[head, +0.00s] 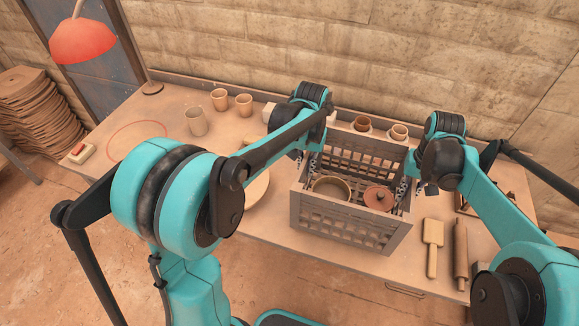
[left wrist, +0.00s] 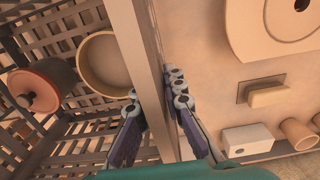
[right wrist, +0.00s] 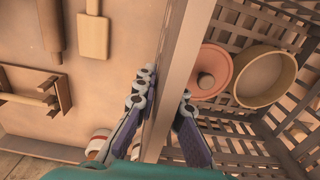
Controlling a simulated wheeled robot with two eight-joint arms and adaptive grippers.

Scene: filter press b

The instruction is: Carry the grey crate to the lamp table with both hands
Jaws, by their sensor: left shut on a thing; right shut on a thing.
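The grey crate (head: 350,232) is a slatted open box at the middle of the table's front part. A tan bowl (head: 332,188) and a reddish lidded pot (head: 378,198) are inside it. My left gripper (head: 311,165) is shut on the crate's left wall, with one finger on each side of the rim in the left wrist view (left wrist: 155,98). My right gripper (head: 408,182) is shut on the right wall, likewise straddling the rim in the right wrist view (right wrist: 165,95). The crate looks level; I cannot tell whether its base touches the table. The red lamp (head: 82,40) hangs over the table's left end.
A red ring (head: 137,141) marks clear tabletop at the left, beside a small switch box (head: 81,152). Several cups (head: 196,121) stand at the back.

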